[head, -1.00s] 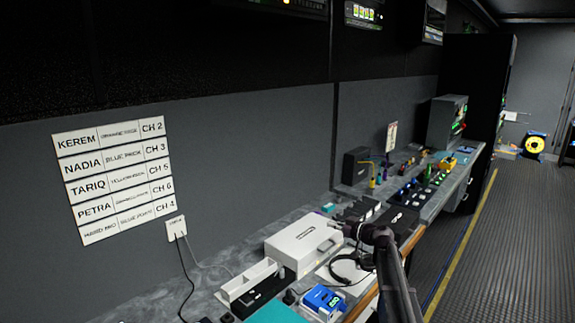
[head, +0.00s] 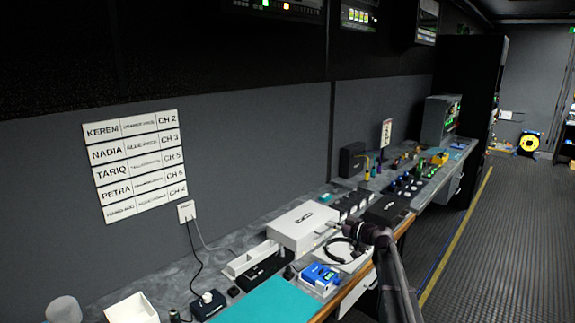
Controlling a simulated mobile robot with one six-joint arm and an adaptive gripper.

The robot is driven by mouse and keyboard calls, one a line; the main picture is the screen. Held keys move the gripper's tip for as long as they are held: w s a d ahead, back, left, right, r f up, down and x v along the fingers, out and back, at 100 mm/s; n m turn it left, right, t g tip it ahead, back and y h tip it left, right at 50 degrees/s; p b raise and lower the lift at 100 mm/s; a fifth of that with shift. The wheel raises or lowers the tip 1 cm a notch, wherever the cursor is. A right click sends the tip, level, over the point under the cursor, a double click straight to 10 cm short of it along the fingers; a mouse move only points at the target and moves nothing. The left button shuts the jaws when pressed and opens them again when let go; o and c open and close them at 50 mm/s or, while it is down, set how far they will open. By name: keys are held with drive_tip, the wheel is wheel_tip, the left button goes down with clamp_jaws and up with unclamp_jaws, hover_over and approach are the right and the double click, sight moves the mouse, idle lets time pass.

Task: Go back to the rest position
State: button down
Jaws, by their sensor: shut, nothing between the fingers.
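My arm comes up from the bottom right in the head view, and my gripper (head: 338,226) is at its far end, over the counter by the white case. It looks small and dark, shut and empty. Its fingertips are hard to make out against the things behind. No marker for a rest position shows.
The counter (head: 222,256) runs along the wall. On it are a white case (head: 303,226), a black headset (head: 347,250), a blue device (head: 320,277), a teal mat (head: 262,304) and a white box (head: 133,308). The floor (head: 490,250) at right is clear.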

drive_tip(key=s+a+f+m+g+h, duration=0.1)
drive_tip(key=s+a+f+g+h, duration=0.15)
drive_tip(key=s+f, duration=0.45)
drive_tip(key=s+a+f+m+g+h, duration=0.2)
drive_tip(key=s+a+f+g, duration=0.15)
drive_tip(key=s, duration=0.85)
drive_tip(key=s+d+f+m+g+h, duration=0.2)
drive_tip(key=s+d+m+h, duration=0.1)
drive_tip(key=s, duration=0.6)
drive_tip(key=s+d+f+m+g+h, duration=0.2)
drive_tip(key=s+d+f+m+h, duration=0.1)
drive_tip(key=s, duration=0.7)
drive_tip(key=shift+d+f+m+g+h, duration=0.15)
drive_tip(key=shift+d+m+g+h, duration=0.2)
drive_tip(key=shift+h, duration=0.4)
